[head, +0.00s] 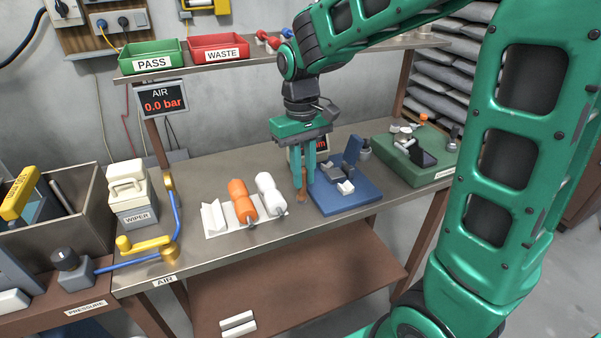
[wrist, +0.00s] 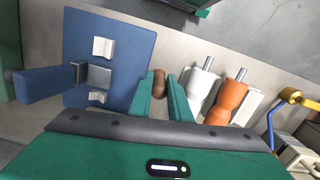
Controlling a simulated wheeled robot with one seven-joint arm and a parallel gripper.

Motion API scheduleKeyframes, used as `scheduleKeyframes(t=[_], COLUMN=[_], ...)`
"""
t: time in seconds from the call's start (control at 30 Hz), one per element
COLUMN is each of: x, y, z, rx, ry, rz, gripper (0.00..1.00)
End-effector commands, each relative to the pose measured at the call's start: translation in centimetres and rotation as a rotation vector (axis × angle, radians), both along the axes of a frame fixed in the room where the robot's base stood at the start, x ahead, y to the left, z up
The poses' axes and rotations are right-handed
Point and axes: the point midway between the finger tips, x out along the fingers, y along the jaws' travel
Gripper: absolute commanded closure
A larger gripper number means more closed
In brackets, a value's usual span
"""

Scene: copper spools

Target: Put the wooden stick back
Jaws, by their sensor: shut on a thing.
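My gripper (head: 302,178) is shut on a brown wooden stick (head: 301,196), which points down from between the green fingertips. The stick's rounded brown end also shows in the wrist view (wrist: 159,80), between the two fingers. The gripper is over the metal bench (head: 240,250), between the white spool (head: 267,190) and the blue fixture (head: 350,205). I cannot tell whether the stick's lower end touches the bench. The stick looks about upright and apart from the spool.
An orange spool (head: 240,200) lies beside the white one on a pale cradle (head: 212,221). A shelf with PASS (head: 152,64) and WASTE (head: 217,54) bins is behind. Bare bench lies along the front edge.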

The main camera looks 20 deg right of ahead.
Motion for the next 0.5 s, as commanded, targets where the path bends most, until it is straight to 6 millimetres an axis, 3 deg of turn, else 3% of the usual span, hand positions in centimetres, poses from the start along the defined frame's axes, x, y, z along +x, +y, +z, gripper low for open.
scheduleKeyframes(t=[0.03,0.1,0.5], x=[-0.01,-0.01,0.09], y=[0.00,-0.01,-0.01], z=[-0.05,-0.04,0.73], rx=[0.000,0.000,0.000], ry=[0.000,0.001,-0.001], rz=[0.000,0.000,-0.001], gripper=[0.76,0.64,0.64])
